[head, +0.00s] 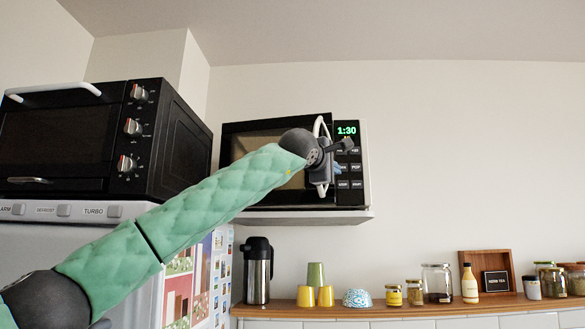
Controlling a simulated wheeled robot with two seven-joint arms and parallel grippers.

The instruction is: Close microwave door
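The microwave (365,199) sits on a white wall shelf in the middle of the head view, its lit display reading 1:30. Its dark-framed door (240,128) has a brownish window and a white curved handle (319,122) on the right side. The door lies flush or nearly flush with the front; I cannot tell if a small gap remains. My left gripper (342,157) is in front of the handle and button panel, its fingers apart with nothing seen between them. It hides part of the handle, and contact is unclear. My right gripper is out of view.
A black oven (165,140) with knobs stands at left on a white appliance. Below, a wooden counter (400,311) holds a steel flask (257,270), yellow and green cups, a patterned bowl and several jars. The wall right of the microwave is clear.

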